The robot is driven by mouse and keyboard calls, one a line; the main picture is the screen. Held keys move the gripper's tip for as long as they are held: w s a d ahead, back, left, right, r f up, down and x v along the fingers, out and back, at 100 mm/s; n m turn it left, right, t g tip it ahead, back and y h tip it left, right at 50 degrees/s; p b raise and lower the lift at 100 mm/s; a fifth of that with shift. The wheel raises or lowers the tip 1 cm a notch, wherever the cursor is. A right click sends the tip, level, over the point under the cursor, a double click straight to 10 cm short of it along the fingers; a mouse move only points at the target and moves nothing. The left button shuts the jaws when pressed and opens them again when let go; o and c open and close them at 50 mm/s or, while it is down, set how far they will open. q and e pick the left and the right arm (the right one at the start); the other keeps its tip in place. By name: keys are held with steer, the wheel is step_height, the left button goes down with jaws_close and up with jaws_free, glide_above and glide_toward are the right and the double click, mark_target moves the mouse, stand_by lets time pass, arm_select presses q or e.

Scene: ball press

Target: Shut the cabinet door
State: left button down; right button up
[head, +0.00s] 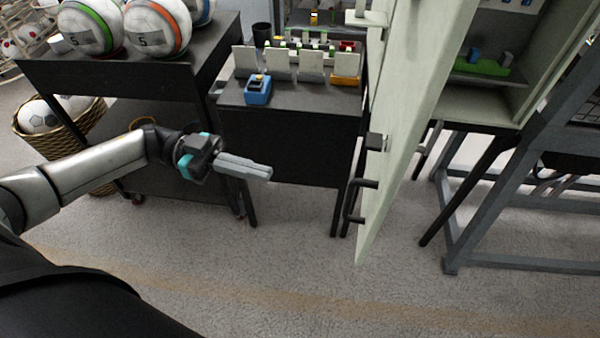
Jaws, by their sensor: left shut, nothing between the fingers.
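The cabinet door (408,110) is a pale green panel standing wide open, its edge toward me. A dark handle (361,200) sits low on its left face, with a small dark latch block above it. The cabinet (536,90) is behind and right of the door, its inside showing. My left gripper (268,173) points right with its grey fingers closed and empty. It is left of the door handle, apart from it, in front of the dark table. My right gripper is not in view.
A dark table (290,98) with a blue device (258,90) stands left of the door. A grey metal frame (480,210) stands at the right. The front floor is clear.

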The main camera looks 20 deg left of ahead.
arm_select(q)
steer(key=w+d+p, duration=0.1)
steer(key=d+p, duration=0.2)
steer(key=d, duration=1)
steer(key=shift+w, duration=0.3)
steer(key=shift+d, duration=0.2)
